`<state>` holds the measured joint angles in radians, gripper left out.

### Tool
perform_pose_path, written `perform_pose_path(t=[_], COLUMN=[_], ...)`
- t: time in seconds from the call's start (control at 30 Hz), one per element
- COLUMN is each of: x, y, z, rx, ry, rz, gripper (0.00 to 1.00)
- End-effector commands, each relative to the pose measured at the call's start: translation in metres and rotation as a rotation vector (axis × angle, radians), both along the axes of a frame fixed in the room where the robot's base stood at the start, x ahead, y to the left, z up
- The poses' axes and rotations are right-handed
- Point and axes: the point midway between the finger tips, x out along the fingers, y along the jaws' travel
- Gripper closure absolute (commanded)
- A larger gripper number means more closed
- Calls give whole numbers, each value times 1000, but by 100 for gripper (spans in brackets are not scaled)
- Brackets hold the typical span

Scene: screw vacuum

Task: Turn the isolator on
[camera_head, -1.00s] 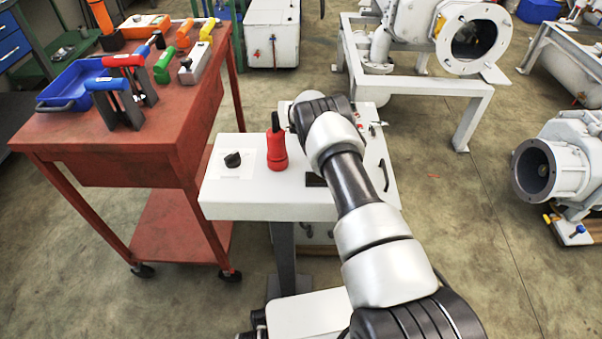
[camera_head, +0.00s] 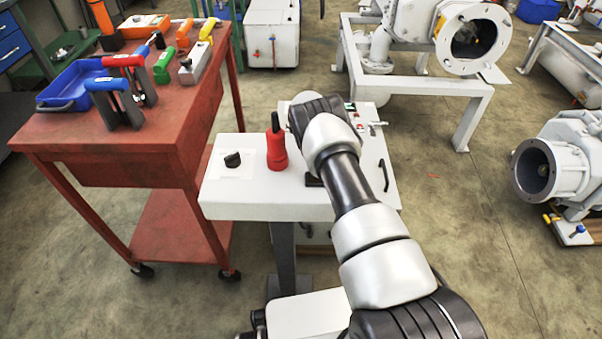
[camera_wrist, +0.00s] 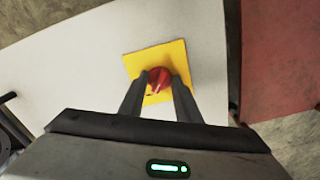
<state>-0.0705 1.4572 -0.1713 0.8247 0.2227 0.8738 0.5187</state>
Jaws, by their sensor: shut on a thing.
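The isolator is a round red knob (camera_wrist: 159,75) on a square yellow plate (camera_wrist: 165,56), set in a white panel (camera_wrist: 80,65). The wrist view shows it straight ahead. My gripper (camera_wrist: 161,82) has its two dark fingers on either side of the knob and is shut on it. A pale mark shows on the knob, but its exact setting is hard to read. In the head view my arm covers the isolator and my gripper; only the white cabinet top (camera_head: 315,205) around them shows.
On the cabinet, left of my arm, stand a black knob (camera_head: 233,160) and a red bottle-shaped thing with a black top (camera_head: 276,147). A red trolley (camera_head: 150,120) with tools stands close on the left. White vacuum machines (camera_head: 425,85) stand behind and right. The floor between is clear.

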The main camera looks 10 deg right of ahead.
Motion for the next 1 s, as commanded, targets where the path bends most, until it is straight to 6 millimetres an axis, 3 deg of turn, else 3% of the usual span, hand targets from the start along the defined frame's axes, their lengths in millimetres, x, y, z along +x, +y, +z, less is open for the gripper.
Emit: perform_pose_path(t=[0.3, 0.8, 0.83, 0.93, 1.0], x=[0, 0, 0, 0, 0], y=[0, 0, 0, 0, 0], z=[0, 0, 0, 0, 0], rx=[0, 1, 1, 1, 1], ry=[0, -1, -1, -1, -1], rz=[-106, -125, -125, -125, -124], gripper=[92, 92, 68, 51, 51])
